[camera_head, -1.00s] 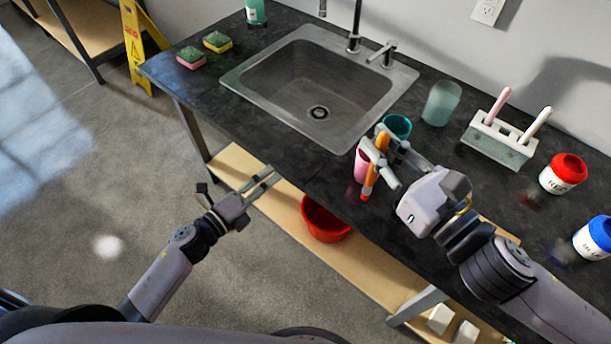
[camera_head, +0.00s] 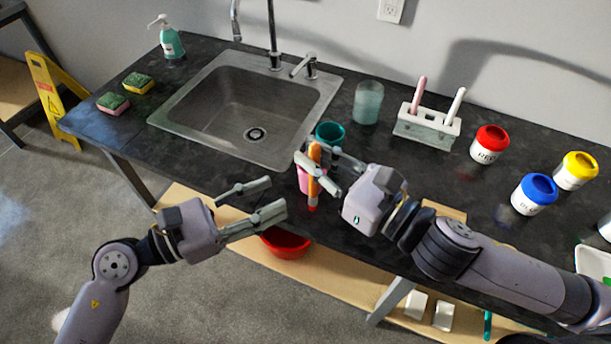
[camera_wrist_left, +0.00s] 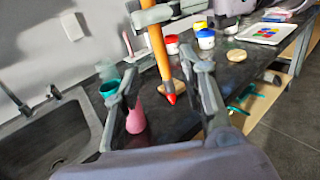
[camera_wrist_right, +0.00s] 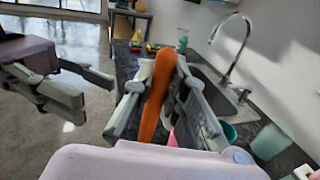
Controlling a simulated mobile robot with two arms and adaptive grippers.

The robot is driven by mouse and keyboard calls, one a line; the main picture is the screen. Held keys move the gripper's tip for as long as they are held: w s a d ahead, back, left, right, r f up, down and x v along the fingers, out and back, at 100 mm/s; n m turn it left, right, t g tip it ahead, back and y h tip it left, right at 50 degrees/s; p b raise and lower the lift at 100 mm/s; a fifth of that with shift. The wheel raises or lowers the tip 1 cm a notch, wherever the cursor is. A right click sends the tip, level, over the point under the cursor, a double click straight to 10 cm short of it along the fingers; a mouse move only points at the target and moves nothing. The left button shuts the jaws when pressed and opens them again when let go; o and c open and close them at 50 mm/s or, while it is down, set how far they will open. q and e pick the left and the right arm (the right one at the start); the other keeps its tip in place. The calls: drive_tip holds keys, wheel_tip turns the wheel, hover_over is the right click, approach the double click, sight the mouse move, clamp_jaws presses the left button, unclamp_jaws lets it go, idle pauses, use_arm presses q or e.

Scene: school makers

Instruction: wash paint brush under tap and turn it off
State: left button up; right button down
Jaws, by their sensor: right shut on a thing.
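The paint brush (camera_head: 314,160) has an orange handle and a red tip pointing down. My right gripper (camera_head: 318,174) is shut on it at the front edge of the counter, right of the sink. The red tip (camera_wrist_left: 171,98) shows clearly in the left wrist view, and the orange handle (camera_wrist_right: 158,90) in the right wrist view. My left gripper (camera_head: 272,197) is open and empty, just left of the brush in front of the counter. The tap (camera_head: 272,35) stands behind the sink (camera_head: 210,105) with its lever (camera_head: 303,66) at its right. No water stream shows.
Behind are a cloudy glass (camera_head: 368,102) and a brush holder (camera_head: 427,128). Paint jars stand right. Sponges (camera_head: 113,103) and a soap bottle (camera_head: 171,42) are left. The sink basin is empty.

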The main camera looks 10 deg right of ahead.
sight(314, 180)
use_arm(q)
drive_tip(key=x, duration=1)
drive_tip(key=shift+c, duration=0.4)
clamp_jaws()
use_arm(e)
drive_tip(key=c, duration=1.5)
unclamp_jaws()
drive_tip(key=shift+c, duration=0.2)
